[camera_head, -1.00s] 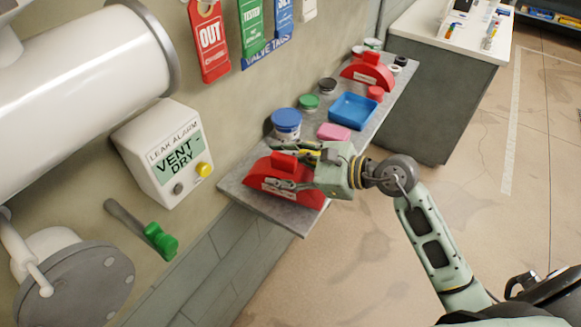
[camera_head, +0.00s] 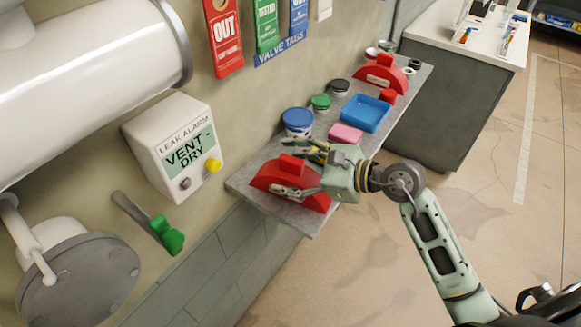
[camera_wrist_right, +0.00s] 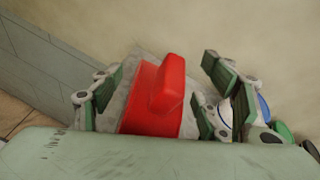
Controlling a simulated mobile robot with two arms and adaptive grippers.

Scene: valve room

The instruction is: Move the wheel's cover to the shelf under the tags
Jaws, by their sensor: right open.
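A red half-round cover (camera_head: 268,178) with a block handle (camera_head: 291,165) on top stands upright on the near end of the grey shelf (camera_head: 306,222). My right gripper (camera_head: 300,170) is at this cover, with its fingers apart on either side of it. In the right wrist view the red cover (camera_wrist_right: 148,112) and its handle (camera_wrist_right: 170,84) sit between the open fingers (camera_wrist_right: 160,95). A second similar red cover (camera_head: 381,74) stands farther along the shelf. The tags (camera_head: 224,40) hang on the wall above the shelf. My left gripper is not in view.
A blue-lidded jar (camera_head: 297,122), a pink block (camera_head: 345,134), a blue tray (camera_head: 364,112) and several small jars share the shelf. A leak alarm box (camera_head: 178,148) and a green-handled lever (camera_head: 167,234) are on the wall at left. Open floor lies right of the shelf.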

